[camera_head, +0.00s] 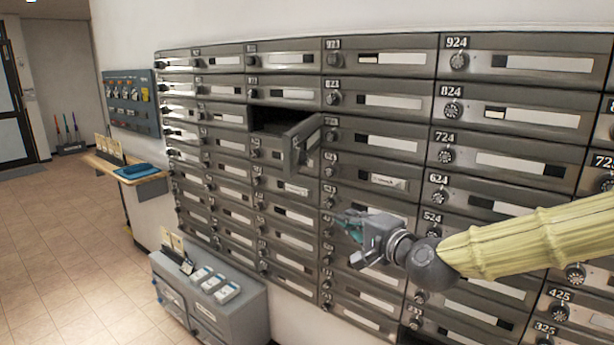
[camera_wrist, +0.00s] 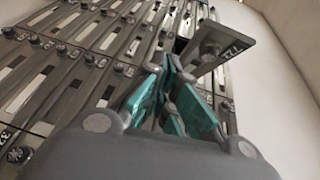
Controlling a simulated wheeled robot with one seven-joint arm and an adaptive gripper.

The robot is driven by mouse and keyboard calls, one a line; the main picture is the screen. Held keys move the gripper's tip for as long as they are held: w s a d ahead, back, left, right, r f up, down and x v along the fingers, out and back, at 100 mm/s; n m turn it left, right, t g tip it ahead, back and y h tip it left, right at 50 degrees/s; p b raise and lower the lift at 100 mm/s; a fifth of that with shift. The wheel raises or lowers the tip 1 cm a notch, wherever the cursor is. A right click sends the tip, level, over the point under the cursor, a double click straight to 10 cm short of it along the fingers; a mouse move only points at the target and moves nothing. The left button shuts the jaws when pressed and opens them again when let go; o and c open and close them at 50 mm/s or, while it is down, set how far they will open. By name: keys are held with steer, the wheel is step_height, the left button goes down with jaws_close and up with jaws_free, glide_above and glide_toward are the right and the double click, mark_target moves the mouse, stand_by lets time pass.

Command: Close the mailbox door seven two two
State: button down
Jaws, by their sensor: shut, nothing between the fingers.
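The open mailbox door (camera_head: 303,143) sticks out from the mailbox wall in the third row from the top, with the dark open compartment (camera_head: 275,119) to its left. In the wrist view the door (camera_wrist: 228,45) stands out from the wall, and its label looks like 722. My gripper (camera_head: 345,226) has teal fingers and is in front of the wall, below and to the right of the door. In the wrist view the gripper's fingers (camera_wrist: 170,75) are together and empty, with the door just beyond their tips. I cannot tell whether they touch it.
Closed mailbox doors (camera_head: 500,112) with dials cover the rest of the wall. A grey cabinet (camera_head: 222,308) with small boxes on top stands below at the left. A wooden shelf (camera_head: 120,172) holds a blue tray (camera_head: 138,171). The tiled floor (camera_head: 60,240) at the left is clear.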

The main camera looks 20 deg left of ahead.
step_height(320, 180, up, 7)
steer(key=y, duration=0.1)
steer(key=p, duration=0.5)
glide_toward(296, 168)
steer(key=w+a, duration=0.2)
steer(key=w, duration=0.1)
steer(key=shift+a+f+t+p, duration=0.3)
steer(key=shift+a+t+p, duration=0.1)
steer(key=shift+a, duration=0.4)
